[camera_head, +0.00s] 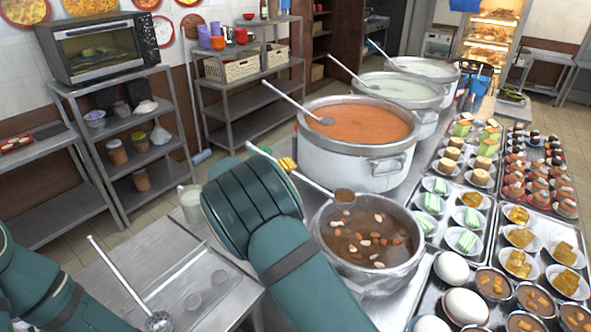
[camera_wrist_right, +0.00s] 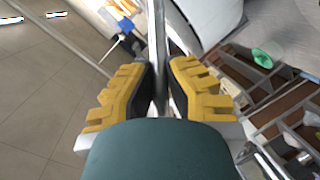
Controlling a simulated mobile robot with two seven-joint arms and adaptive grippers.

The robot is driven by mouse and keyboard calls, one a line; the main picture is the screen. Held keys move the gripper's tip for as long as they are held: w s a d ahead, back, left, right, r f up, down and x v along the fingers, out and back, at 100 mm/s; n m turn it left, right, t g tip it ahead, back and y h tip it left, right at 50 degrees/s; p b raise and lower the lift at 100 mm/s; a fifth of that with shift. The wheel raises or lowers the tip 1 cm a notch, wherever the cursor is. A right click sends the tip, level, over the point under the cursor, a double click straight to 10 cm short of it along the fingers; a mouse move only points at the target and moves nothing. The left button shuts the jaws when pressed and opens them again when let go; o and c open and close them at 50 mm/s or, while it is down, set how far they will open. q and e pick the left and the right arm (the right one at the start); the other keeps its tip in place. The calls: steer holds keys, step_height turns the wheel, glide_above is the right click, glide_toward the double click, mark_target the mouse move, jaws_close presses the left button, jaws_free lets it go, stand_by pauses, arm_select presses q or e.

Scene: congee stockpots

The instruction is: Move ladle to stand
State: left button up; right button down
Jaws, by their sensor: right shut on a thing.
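My right gripper (camera_head: 287,164) is shut on the handle of a metal ladle (camera_head: 315,184). In the right wrist view the ladle's handle (camera_wrist_right: 157,50) runs between the yellow-padded fingers of the gripper (camera_wrist_right: 160,85). The ladle's bowl looks brown inside and shows over the far part of a pot of brown soup with nuts (camera_head: 370,238); I cannot tell if it touches the soup. The stand is not clearly identifiable; a metal side table with a shallow tray (camera_head: 190,262) is left of the pot. My left arm shows at lower left, its gripper out of view.
Another ladle (camera_head: 125,282) slants at lower left. Large pots of orange soup (camera_head: 352,160) and pale congee (camera_head: 400,90) stand behind, with ladles in them. A glass container (camera_head: 190,203) stands by my right arm. Trays of filled dishes crowd the right.

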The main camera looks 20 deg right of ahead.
mark_target(299, 175)
step_height(299, 175, down, 6)
steer(key=shift+d+r, duration=0.1)
steer(key=shift+d, duration=0.05)
stand_by(0.3)
steer(key=shift+f, duration=0.65)
steer(key=shift+s+r, duration=0.1)
stand_by(0.3)
steer(key=shift+s+d+r+m+y, duration=0.15)
steer(key=shift+d+r+m+y, duration=0.15)
steer(key=shift+d+r, duration=0.3)
steer(key=shift+s+d+r+m+y, duration=0.15)
steer(key=shift+d+r+y, duration=0.3)
steer(key=shift+r, duration=0.3)
steer(key=shift+s+d+r+m+y, duration=0.15)
steer(key=shift+d+r+m+y, duration=0.15)
steer(key=shift+d+r, duration=0.3)
steer(key=shift+r, duration=0.1)
